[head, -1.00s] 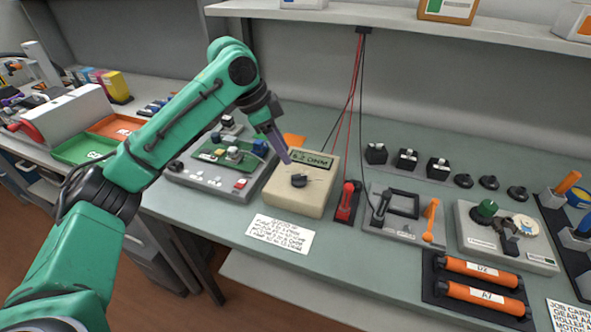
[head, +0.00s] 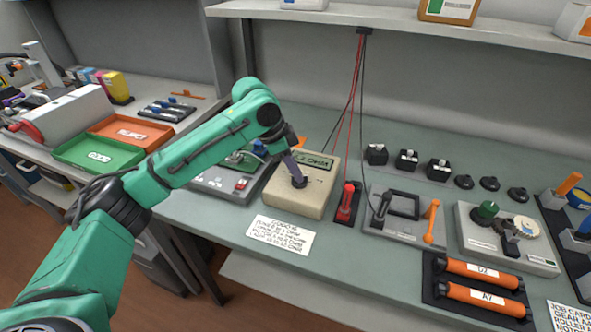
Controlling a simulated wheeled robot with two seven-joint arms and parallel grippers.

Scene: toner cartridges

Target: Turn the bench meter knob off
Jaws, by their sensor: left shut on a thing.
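The bench meter (head: 314,200) is a cream box on the green bench, with a dark display (head: 318,161) at its back edge that seems to read OHM. Its dark knob (head: 300,182) is on the top face, mostly hidden by my gripper. My left gripper (head: 297,179) comes down from the upper left and is shut on the knob. The knob's pointing direction is hidden. My right gripper is not in view.
A red probe (head: 346,198) and a grey fixture (head: 405,221) with an orange lever stand right of the meter. Red and black leads (head: 357,90) hang behind. A grey circuit-board unit (head: 219,184) is close on the left. A printed card (head: 280,236) lies in front.

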